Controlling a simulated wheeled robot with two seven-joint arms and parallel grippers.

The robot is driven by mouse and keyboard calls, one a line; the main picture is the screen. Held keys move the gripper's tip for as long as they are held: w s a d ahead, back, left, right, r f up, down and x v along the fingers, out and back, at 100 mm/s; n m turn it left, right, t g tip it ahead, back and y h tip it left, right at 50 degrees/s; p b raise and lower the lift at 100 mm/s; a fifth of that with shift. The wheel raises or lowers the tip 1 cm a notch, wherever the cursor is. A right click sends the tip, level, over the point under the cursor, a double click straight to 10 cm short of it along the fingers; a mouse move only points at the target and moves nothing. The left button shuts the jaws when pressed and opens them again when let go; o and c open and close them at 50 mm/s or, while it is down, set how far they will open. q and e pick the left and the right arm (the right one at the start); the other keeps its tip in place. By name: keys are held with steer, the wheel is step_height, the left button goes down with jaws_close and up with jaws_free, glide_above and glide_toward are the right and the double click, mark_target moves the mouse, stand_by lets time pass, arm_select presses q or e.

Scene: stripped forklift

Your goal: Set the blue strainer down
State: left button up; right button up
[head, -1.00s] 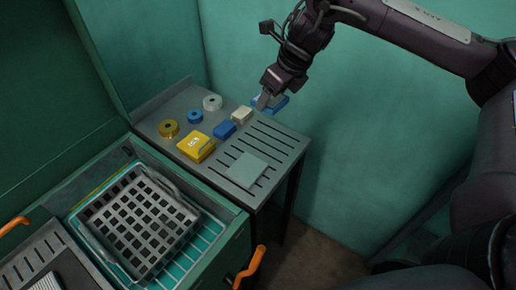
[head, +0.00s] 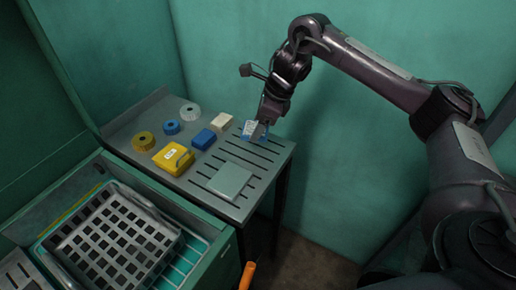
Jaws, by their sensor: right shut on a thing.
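The blue strainer (head: 249,129) is small, with a pale printed-looking face and blue edges. My right gripper (head: 262,129) is shut on it, holding it tilted over the back right part of the slotted metal table (head: 262,160). I cannot tell whether the strainer touches the table. The gripper partly hides it. My left gripper is not in view.
A pale green slab (head: 229,180) lies in front of the strainer, with bare slots around it. A beige block (head: 222,121), blue block (head: 203,139), yellow box (head: 173,158) and several tape rolls stand left. A grey basket (head: 115,235) sits in the green drawer, front left.

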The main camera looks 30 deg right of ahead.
mark_target(254, 150)
step_height(254, 150, down, 7)
steer(key=shift+r+b, duration=0.1)
steer(key=shift+b, duration=0.8)
steer(key=o, duration=1.2)
steer(key=shift+c, duration=0.2)
steer(key=p+v, duration=0.4)
steer(key=v, duration=0.8)
